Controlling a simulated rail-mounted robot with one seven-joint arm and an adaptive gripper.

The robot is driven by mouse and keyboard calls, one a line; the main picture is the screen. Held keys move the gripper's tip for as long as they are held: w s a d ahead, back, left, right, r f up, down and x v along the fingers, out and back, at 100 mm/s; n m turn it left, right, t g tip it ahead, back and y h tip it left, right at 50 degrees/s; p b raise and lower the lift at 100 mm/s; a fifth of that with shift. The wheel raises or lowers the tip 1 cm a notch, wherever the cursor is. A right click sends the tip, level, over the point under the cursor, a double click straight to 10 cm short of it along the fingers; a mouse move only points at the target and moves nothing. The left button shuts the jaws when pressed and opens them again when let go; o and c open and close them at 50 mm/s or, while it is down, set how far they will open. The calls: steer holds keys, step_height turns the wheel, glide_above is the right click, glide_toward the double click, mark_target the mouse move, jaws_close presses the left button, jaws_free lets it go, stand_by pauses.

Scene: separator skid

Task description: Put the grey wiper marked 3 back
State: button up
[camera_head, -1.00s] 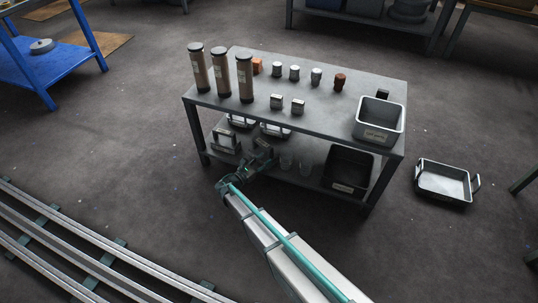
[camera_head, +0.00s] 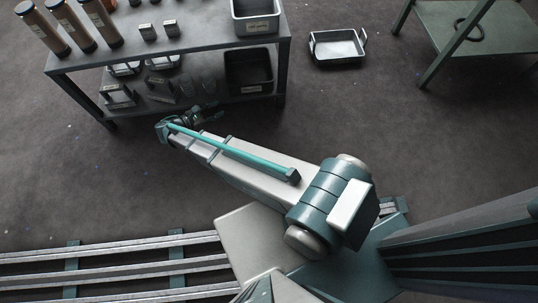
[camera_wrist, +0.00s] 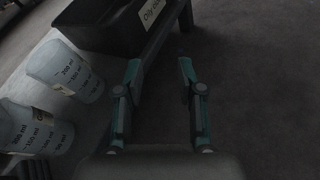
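My gripper (camera_head: 208,113) is just in front of the table's lower shelf, pointing right. In the wrist view its two fingers (camera_wrist: 160,75) are apart with only dark floor between them, so it is open and empty. Grey handled pieces with pale labels stand on the lower shelf, one at the front left (camera_head: 118,97) and a darker one (camera_head: 160,91) beside it. Two small grey labelled blocks (camera_head: 147,31) stand on the table top. I cannot read a 3 on any of them, so I cannot tell which is the grey wiper.
A dark labelled bin (camera_head: 248,68) is at the shelf's right end. A grey bin (camera_head: 256,17) and brown cylinders (camera_head: 93,20) are on top. A metal tray (camera_head: 338,46) lies on open floor.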

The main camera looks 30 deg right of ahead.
steer(key=s+d+r+m+g+y, duration=0.25)
steer(key=s+d+m+g, duration=0.45)
steer(key=s+d, duration=0.5)
steer(key=s+a+r+m+g+y, duration=0.1)
steer(key=s+r+m+g+y, duration=0.1)
steer(key=s, duration=0.5)
steer(key=s+a+r+m+g+y, duration=0.1)
steer(key=s+r+m+g+y, duration=0.1)
steer(key=s+m+y, duration=0.3)
steer(key=s+a+r+m+g+y, duration=0.1)
steer(key=s+r+m+g+y, duration=0.1)
steer(key=s, duration=0.8)
steer(key=shift+s+r+m+g+y, duration=0.15)
steer(key=shift+s+m+g+y, duration=0.15)
steer(key=shift+m+g+y, duration=0.55)
steer(key=shift+t+y, duration=0.25)
steer(key=shift+y, duration=0.05)
steer(key=s+r+t+p, duration=0.2)
steer(key=r+p, duration=0.5)
steer(key=p, duration=1)
steer(key=s+r+t+p, duration=0.2)
steer(key=r+p, duration=0.6)
steer(key=p, duration=0.9)
steer(key=shift+s+a+r+p, duration=0.2)
steer(key=shift+s+p, duration=0.2)
steer(key=shift+s, duration=0.85)
